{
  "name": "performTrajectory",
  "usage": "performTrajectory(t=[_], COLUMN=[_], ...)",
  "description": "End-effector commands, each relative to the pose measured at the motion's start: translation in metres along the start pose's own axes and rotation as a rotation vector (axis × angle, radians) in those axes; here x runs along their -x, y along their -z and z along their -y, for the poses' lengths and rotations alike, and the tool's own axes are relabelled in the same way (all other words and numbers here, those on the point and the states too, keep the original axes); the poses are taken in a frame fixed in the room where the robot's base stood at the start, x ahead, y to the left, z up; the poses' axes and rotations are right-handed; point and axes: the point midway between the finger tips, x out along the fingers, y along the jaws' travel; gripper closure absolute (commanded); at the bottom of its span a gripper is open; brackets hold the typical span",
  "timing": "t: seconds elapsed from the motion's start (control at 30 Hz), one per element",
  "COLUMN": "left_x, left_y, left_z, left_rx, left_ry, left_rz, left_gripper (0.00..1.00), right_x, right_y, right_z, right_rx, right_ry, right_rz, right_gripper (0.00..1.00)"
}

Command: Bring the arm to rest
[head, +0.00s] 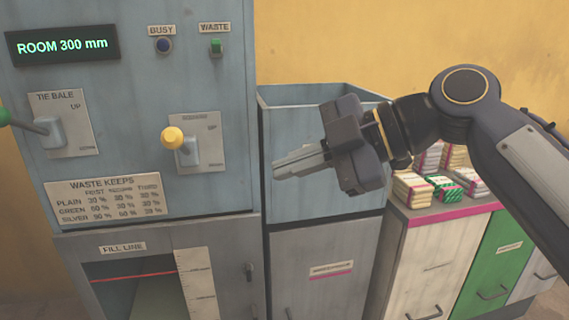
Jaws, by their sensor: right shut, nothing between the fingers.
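My right arm comes in from the right, and my right gripper (282,167) is shut and empty. Its fingers point left, in front of the open-topped grey bin (300,205). The fingertips are apart from the yellow-knobbed lever (173,138) on the press panel (130,105), which lies to their left. A second lever with a green knob (3,116), beside the tie bale plate (70,122), is at the left edge. My left gripper is not in view.
A display (63,45) reads "ROOM 300 mm". Several wrapped bundles (413,190) lie on a cabinet (420,250) at the right, below my forearm. A fill-line opening (145,290) is at the lower left. The yellow wall (330,40) above the bin is clear.

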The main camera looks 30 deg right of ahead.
Motion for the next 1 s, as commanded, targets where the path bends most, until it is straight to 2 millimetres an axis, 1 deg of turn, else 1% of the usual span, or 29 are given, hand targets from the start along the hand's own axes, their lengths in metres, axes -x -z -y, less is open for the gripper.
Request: performTrajectory(t=[0.23,0.27,0.37,0.47,0.5,0.57,0.6,0.67,0.7,0.77,0.8,0.97,1.0], left_x=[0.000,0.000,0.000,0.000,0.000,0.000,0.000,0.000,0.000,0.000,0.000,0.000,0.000], left_y=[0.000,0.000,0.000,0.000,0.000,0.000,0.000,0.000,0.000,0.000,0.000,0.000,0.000], left_z=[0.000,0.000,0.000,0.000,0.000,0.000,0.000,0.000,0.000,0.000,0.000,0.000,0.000], left_rx=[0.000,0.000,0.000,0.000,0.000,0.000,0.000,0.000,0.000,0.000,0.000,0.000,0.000], left_ry=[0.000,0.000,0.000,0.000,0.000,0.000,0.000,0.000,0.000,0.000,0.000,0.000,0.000], left_rz=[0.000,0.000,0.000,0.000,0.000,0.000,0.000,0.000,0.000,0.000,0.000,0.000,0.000], left_gripper=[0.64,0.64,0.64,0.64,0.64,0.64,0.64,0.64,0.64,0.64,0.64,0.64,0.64], right_x=[-0.001,-0.002,-0.012,-0.030,-0.038,-0.050,-0.056,-0.063,-0.068,-0.073,-0.077,-0.088,-0.090], right_y=[-0.001,-0.003,-0.019,-0.048,-0.062,-0.083,-0.094,-0.109,-0.117,-0.129,-0.135,-0.158,-0.162], right_z=[0.002,0.004,0.022,0.060,0.080,0.111,0.130,0.155,0.172,0.194,0.209,0.262,0.275], right_rx=[-0.011,-0.029,-0.171,-0.446,-0.579,-0.773,-0.886,-1.034,-1.121,-1.236,-1.308,-1.552,-1.608], right_ry=[0.002,0.004,0.017,0.028,0.026,0.014,0.000,-0.022,-0.038,-0.064,-0.081,-0.159,-0.180], right_rz=[0.004,0.009,0.052,0.142,0.188,0.258,0.300,0.354,0.387,0.431,0.457,0.551,0.574], right_gripper=[1.00,1.00,1.00,1.00,1.00,1.00,1.00,1.00,1.00,1.00,1.00,1.00,1.00])
